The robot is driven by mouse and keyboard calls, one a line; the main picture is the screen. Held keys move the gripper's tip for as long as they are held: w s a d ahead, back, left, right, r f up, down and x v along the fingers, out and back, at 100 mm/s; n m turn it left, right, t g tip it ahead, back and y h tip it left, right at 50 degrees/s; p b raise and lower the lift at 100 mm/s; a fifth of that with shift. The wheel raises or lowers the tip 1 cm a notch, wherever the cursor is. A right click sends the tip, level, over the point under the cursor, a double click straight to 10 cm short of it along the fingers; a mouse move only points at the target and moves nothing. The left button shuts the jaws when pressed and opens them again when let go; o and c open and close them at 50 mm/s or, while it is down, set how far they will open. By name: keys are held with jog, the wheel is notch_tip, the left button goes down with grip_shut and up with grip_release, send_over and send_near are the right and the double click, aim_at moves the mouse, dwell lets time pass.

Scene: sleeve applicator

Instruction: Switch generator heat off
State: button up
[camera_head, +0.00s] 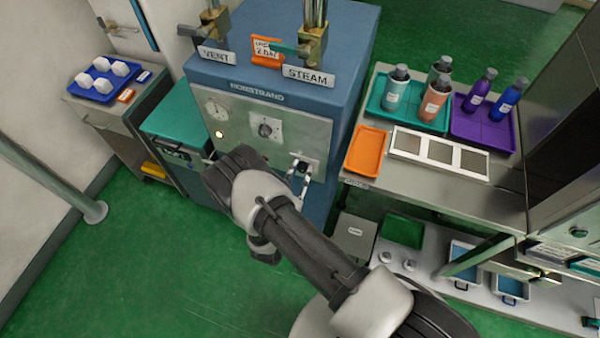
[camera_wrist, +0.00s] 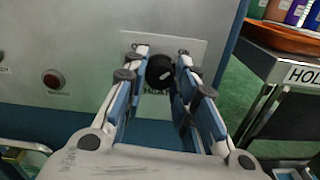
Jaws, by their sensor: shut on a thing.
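The blue generator (camera_head: 345,60) has a grey front panel with a gauge (camera_head: 216,109), a middle knob (camera_head: 265,127) and a small lit lamp (camera_head: 219,134). A round black knob (camera_wrist: 159,69) with a pale mark sits on a plate at the panel's lower right. A label (camera_wrist: 156,92) below it is partly hidden and seems to read HEAT. My gripper (camera_wrist: 162,80) is shut on this knob, one finger on each side. In the head view my gripper (camera_head: 299,178) reaches the panel's lower right; my wrist covers part of the panel.
VENT (camera_head: 216,56) and STEAM (camera_head: 308,77) valves stand on top of the generator. A red button (camera_wrist: 53,80) is left of the knob. To the right, a table holds an orange tray (camera_head: 366,151) and several bottles. A teal-topped cabinet (camera_head: 172,127) stands left. Green floor is open.

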jog(key=c, duration=0.4)
jog(key=shift+n, duration=0.3)
jog(key=n+b, duration=0.1)
jog(key=n, duration=0.2)
jog(key=shift+f+b, duration=0.1)
jog(key=shift+b, duration=0.25)
jog(key=n+b, duration=0.1)
jog(key=n, duration=0.4)
jog(key=n+b, duration=0.1)
jog(key=n, duration=0.3)
jog(key=shift+n, duration=0.3)
jog(key=n, duration=0.4)
jog(key=shift+n, duration=0.3)
